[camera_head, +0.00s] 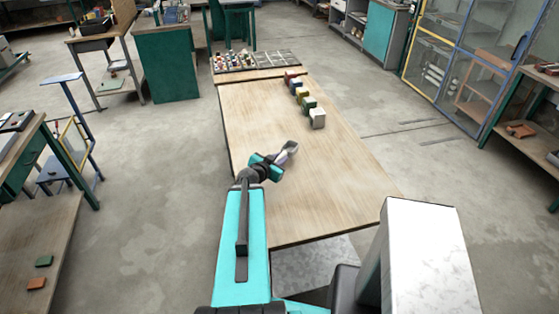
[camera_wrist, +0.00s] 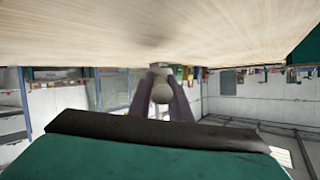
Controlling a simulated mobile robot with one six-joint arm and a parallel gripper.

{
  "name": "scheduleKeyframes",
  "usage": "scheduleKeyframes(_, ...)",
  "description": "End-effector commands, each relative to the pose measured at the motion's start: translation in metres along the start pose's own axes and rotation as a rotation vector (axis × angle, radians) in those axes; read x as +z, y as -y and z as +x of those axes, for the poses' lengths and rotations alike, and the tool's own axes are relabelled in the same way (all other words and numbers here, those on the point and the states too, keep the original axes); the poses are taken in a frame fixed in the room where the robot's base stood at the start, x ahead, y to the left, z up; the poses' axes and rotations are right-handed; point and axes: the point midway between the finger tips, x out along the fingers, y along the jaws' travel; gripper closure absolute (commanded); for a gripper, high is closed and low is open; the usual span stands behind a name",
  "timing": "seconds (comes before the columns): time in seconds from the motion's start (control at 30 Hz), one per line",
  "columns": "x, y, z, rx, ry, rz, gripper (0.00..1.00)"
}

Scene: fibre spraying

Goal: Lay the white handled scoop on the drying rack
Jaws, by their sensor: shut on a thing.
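My gripper (camera_head: 281,158) is over the wooden table (camera_head: 265,205), left of its middle. It is shut on a small pale grey-white thing (camera_head: 291,147), which looks like the white handled scoop; its handle is mostly hidden by the jaws. In the wrist view the two dark fingers (camera_wrist: 160,98) close on a pale rounded end (camera_wrist: 161,92), and the table surface fills the top of the picture. A dark gridded rack or tray (camera_head: 278,59) lies at the table's far end; I cannot tell for sure that it is the drying rack.
A row of several small coloured blocks or pots (camera_head: 302,96) runs along the table, ending in a white one (camera_head: 317,118) nearest my gripper. Several small items (camera_head: 233,60) crowd the rack's left half. The table's near right part is bare.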

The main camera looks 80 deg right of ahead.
Motion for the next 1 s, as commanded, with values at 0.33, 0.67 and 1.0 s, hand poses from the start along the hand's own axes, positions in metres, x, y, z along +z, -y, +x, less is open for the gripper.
scheduleKeyframes(0.33, 0.002, 0.007, -0.002, -0.01, 0.002, -0.004, 1.0)
scheduleKeyframes(0.67, 0.021, 0.079, -0.031, -0.114, 0.023, -0.045, 1.0)
scheduleKeyframes(1.0, 0.054, 0.186, -0.095, -0.291, 0.061, -0.118, 1.0)
